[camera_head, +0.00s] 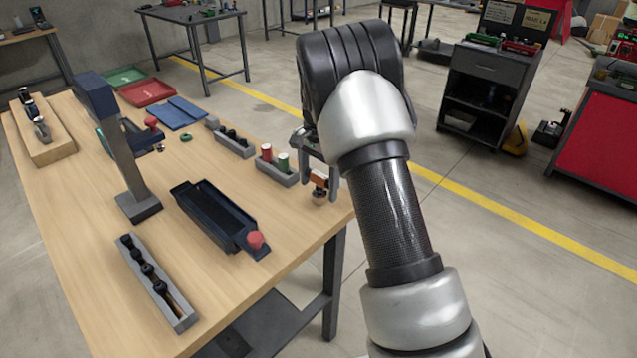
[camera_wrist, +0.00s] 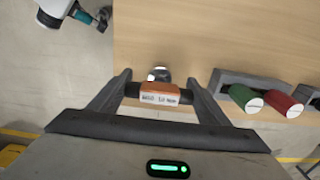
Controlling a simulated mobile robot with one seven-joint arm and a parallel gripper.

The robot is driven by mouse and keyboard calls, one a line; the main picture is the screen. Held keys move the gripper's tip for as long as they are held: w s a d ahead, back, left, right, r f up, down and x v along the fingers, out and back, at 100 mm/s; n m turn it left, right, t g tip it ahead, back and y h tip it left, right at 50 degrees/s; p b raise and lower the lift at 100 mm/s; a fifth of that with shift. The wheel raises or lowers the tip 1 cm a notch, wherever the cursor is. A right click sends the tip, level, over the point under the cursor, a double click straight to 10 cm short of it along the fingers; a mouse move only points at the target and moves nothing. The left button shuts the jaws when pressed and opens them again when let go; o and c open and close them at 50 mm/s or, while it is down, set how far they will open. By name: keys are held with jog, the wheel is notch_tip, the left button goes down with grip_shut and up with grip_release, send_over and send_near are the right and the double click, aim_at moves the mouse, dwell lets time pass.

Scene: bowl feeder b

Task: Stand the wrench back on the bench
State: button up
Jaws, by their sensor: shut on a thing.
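My gripper (camera_head: 319,172) is at the bench's right edge, near the front right corner. In the wrist view my gripper (camera_wrist: 160,90) is shut on a piece with an orange body and a white label, which I take to be the wrench (camera_wrist: 160,99). A dark part shows on each side of the orange, and a silvery end (camera_wrist: 157,73) shows beyond it. In the head view the wrench (camera_head: 319,181) hangs below the fingers. The wooden bench (camera_head: 290,225) lies behind and below it. I cannot tell whether the wrench touches the bench top.
A grey holder (camera_head: 283,178) with a red and a green cylinder stands close left of my gripper. A dark tray (camera_head: 213,215) with a red knob, a grey rack (camera_head: 160,290) and a grey post (camera_head: 130,165) stand further left. The front right bench top is clear.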

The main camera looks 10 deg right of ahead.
jog(key=shift+f, duration=0.2)
jog(key=o, duration=1.4)
jog(key=shift+r, duration=0.15)
